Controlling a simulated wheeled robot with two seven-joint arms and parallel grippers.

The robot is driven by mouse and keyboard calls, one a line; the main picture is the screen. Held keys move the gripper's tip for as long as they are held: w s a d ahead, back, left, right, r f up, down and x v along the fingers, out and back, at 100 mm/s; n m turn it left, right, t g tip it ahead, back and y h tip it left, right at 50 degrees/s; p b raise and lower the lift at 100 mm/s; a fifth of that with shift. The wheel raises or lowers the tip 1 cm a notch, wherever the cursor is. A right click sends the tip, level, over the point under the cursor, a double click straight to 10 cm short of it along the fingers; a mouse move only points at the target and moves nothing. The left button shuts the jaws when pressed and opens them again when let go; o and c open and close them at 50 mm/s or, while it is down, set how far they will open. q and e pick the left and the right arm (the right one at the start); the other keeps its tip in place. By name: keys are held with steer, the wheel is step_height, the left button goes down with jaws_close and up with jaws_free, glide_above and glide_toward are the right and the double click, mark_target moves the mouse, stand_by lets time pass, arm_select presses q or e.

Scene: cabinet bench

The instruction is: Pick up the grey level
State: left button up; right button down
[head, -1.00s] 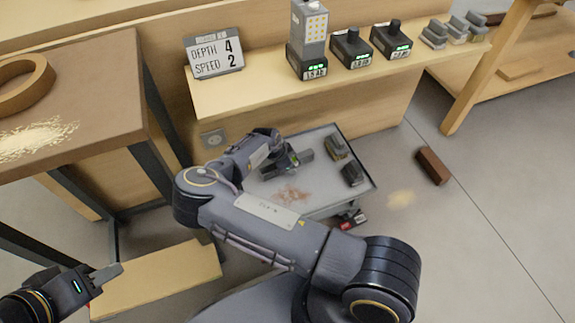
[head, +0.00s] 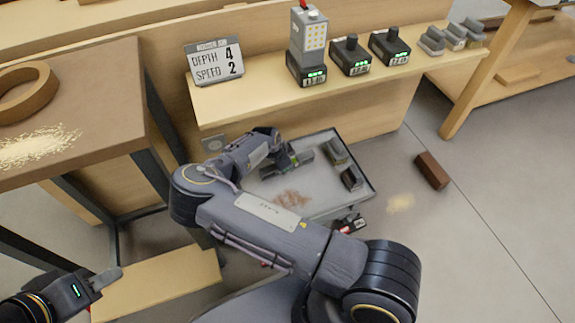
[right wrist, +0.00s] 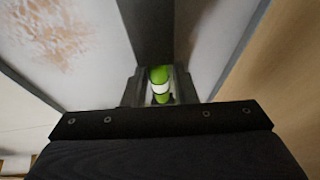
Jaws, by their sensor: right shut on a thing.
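The grey level (head: 304,157) is a dark grey bar over the grey tray-topped cart (head: 322,205). In the right wrist view the level (right wrist: 147,32) runs away from me, with its green vial (right wrist: 160,78) between the fingers. My right gripper (head: 285,162) is shut on the level; its fingers (right wrist: 160,92) sit on either side of the vial. I cannot tell whether the level touches the tray. My left gripper (head: 106,279) is at the lower left, away from the level; its finger opening is not clear.
Two dark blocks, one at the back (head: 336,151) and one nearer (head: 351,178), stand at the tray's right side. Reddish dust (head: 291,198) lies on the tray. A shelf (head: 250,108) with chargers is behind. A brown block (head: 431,171) lies on the floor.

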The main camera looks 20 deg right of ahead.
steer(key=s+a+r+p, duration=0.1)
steer(key=s+r+p, duration=0.4)
steer(key=s+r, duration=0.5)
steer(key=s, duration=0.4)
steer(key=shift+a+r, duration=0.15)
steer(key=shift+a, duration=0.2)
